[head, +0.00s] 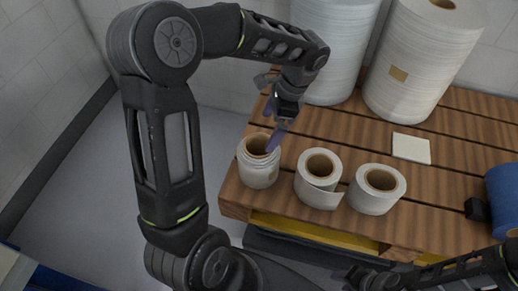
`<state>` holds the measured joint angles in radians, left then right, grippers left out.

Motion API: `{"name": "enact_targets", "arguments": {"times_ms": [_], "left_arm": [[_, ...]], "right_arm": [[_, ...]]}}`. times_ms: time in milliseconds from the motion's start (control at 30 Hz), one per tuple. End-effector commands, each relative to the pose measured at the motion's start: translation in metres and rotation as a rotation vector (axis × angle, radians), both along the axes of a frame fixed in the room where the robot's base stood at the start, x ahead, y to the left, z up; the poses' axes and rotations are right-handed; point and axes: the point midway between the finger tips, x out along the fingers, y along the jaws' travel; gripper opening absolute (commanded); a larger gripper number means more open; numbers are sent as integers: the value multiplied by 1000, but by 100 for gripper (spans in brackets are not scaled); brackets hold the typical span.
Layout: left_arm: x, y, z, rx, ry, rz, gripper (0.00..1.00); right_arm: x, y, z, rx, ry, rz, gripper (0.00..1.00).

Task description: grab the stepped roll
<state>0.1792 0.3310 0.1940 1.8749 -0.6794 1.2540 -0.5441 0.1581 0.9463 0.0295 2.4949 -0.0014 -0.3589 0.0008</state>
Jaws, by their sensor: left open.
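Three small white rolls with brown cores stand in a row on the slatted wooden pallet (455,124). The left one (258,172) has a narrower upper part above a wider body, so it looks like the stepped roll. The middle roll (316,192) has a loose end peeling at its side. The right roll (375,200) is plain. My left gripper (271,128) is open, with purple fingers just above and behind the stepped roll's top. One fingertip overlaps its rim in the picture; I cannot tell whether it touches. My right gripper (362,278) is low at the bottom edge, its jaws unclear.
Two large white rolls (330,45) (425,60) stand at the back of the pallet. A pale square card (411,148) lies on the slats. A blue roll (503,192) and a small black block (477,210) are at the right. Grey floor is free at left.

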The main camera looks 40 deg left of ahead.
Motion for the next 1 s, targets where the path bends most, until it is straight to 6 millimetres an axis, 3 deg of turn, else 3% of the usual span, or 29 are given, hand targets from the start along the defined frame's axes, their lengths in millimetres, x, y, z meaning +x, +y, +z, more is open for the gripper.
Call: {"name": "enact_targets", "arguments": {"times_ms": [267,533,867,1000], "left_arm": [[0,0,-1,-1,1,0,100],[-5,6,-24,-1,3,2,100],[-5,6,-26,0,1,1,100],[-8,11,-37,-1,3,2,100]], "right_arm": [[-1,0,0,-1,1,-1,36],[0,0,0,0,1,-1,36],[0,0,0,0,1,-1,36],[0,0,1,0,1,-1,36]]}}
